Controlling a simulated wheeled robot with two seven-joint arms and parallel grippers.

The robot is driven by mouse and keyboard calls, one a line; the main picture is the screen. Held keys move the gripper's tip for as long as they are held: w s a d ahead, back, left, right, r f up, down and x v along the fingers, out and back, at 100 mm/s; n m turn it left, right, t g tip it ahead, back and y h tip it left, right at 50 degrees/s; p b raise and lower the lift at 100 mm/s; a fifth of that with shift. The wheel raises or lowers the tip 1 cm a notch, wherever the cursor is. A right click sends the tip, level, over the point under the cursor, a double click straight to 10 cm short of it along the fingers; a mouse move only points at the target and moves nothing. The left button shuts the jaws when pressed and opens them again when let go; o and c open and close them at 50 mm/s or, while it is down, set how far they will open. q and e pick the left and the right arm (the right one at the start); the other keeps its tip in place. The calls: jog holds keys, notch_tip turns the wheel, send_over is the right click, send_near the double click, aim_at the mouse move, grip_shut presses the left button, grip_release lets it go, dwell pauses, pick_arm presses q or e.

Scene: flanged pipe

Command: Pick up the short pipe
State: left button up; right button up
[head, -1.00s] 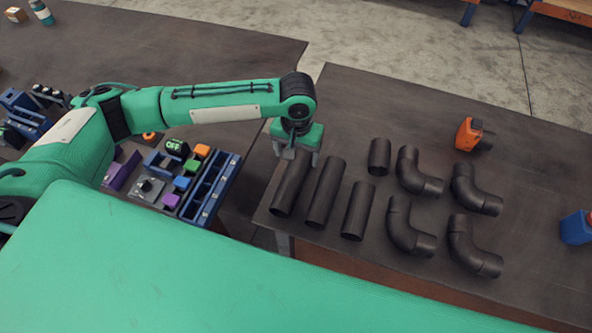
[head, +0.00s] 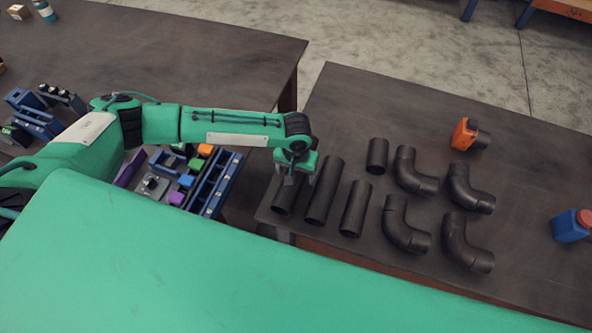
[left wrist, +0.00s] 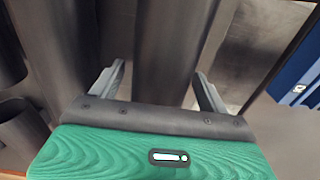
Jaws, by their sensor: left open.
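A row of dark grey straight pipes lies on the right-hand table. The shortest pipe (head: 377,156) is at the row's right end, set farther back, with a dark open end. Left of it lie three longer pipes: the leftmost (head: 284,200), the middle one (head: 324,192) and the right one (head: 355,208). My left gripper (head: 297,180) is open, over the leftmost pipe and clear of the shortest one. In the left wrist view a dark pipe (left wrist: 168,45) lies between the spread fingers (left wrist: 160,75); contact cannot be told. My right gripper is out of view.
Several dark elbow pipes (head: 411,172) lie right of the straight ones. An orange item (head: 464,134) and a blue container with a red cap (head: 568,228) are farther right. A blue tray (head: 214,184) sits on the left table, across a gap.

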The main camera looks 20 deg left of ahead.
pick_arm(q)
jog(key=shift+f+p, duration=0.2)
jog(key=shift+p, duration=0.1)
dwell(0.5)
jog(key=shift+c, duration=0.2)
jog(key=c, duration=1.5)
jog(key=shift+c, duration=0.6)
jog(key=shift+w+r, duration=0.1)
